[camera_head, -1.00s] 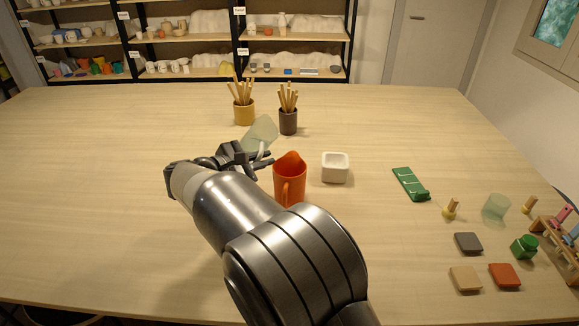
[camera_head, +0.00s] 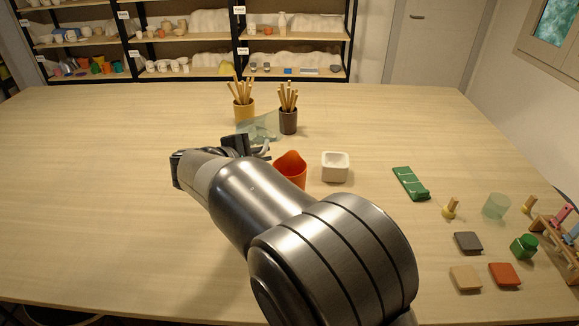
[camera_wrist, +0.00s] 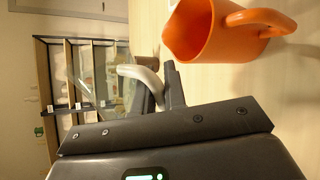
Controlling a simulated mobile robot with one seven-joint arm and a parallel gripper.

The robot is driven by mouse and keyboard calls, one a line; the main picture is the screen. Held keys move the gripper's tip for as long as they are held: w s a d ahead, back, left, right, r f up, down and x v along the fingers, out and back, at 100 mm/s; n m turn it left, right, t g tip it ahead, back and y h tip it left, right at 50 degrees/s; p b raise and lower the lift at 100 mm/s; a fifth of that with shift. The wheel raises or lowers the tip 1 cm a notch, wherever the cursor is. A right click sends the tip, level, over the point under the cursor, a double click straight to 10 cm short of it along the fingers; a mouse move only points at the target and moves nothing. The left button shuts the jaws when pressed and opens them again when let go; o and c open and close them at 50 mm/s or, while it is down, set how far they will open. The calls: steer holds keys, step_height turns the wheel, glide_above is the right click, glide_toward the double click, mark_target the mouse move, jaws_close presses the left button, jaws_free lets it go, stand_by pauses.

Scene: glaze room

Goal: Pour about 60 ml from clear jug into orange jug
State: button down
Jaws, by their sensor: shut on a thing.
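The clear jug (camera_head: 262,127), see-through and pale greenish, is held above the table behind and left of the orange jug, strongly tilted. My gripper (camera_head: 258,149) is shut on its pale handle; in the wrist view the handle (camera_wrist: 141,77) shows beside a dark finger. The orange jug (camera_head: 290,165) stands upright on the table, its lower part hidden behind my arm. In the wrist view the orange jug (camera_wrist: 205,35) shows its open mouth and handle. I see no stream between the jugs, and the liquid levels cannot be made out.
A white square pot (camera_head: 335,167) stands just right of the orange jug. Two brush holders, ochre (camera_head: 244,113) and dark (camera_head: 288,122), stand behind the clear jug. The table's left side is clear.

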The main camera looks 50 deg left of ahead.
steer(key=shift+a+f+m+y, duration=0.1)
steer(key=shift+f+m+y, duration=0.3)
steer(key=shift+m, duration=0.1)
steer(key=shift+f+p, duration=0.1)
steer(key=shift+p, duration=0.2)
steer(key=shift+d, duration=0.35)
steer(key=shift+p, duration=0.65)
steer(key=shift+a+m+y+p, duration=0.3)
steer(key=shift+a+m+p, duration=0.05)
steer(key=shift+m, duration=0.05)
stand_by(0.5)
steer(key=shift+w+d+r+p, duration=0.1)
steer(key=shift+r+p, duration=0.1)
steer(key=shift+p, duration=0.25)
stand_by(0.4)
steer(key=shift+m+y, duration=0.3)
